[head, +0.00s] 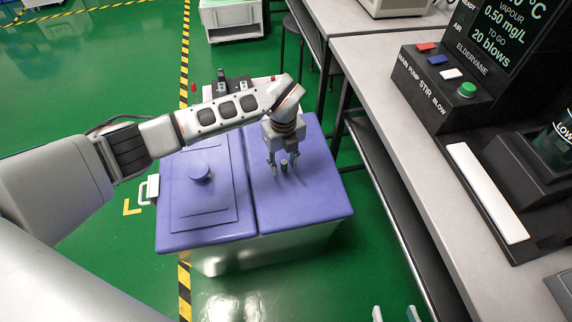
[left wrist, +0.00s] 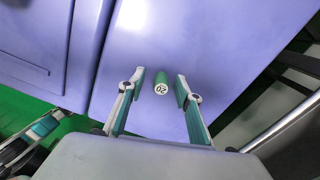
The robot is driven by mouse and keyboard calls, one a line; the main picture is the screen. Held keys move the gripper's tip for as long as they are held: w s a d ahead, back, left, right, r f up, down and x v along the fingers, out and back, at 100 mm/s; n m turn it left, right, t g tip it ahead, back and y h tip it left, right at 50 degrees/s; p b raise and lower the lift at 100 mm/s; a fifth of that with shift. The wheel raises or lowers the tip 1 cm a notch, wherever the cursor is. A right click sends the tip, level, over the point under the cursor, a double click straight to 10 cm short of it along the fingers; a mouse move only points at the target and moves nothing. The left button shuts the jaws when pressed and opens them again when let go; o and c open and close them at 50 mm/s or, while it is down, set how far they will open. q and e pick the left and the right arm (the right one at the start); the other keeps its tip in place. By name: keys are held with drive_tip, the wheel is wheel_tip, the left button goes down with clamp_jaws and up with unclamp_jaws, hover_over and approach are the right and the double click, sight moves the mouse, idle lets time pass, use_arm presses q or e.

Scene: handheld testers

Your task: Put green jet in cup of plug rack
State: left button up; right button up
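The green jet (head: 284,163) is a small green cylinder standing on the purple lid of a cart. My left gripper (head: 283,168) points down over the lid, open, with one finger on each side of the jet. In the left wrist view a gap shows between the jet and each fingertip of the left gripper (left wrist: 160,83). My right gripper (head: 395,313) shows only its two spread fingertips at the bottom edge, with nothing between them. I cannot make out a plug rack with a cup.
A grey bench (head: 400,160) runs along the right and carries a black tester (head: 440,85) with coloured buttons and a white strip (head: 487,192). Green floor lies open around the cart.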

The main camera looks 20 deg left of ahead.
use_arm(q)
drive_tip(key=shift+w+r, duration=0.1)
drive_tip(key=shift+r, duration=0.25)
clamp_jaws()
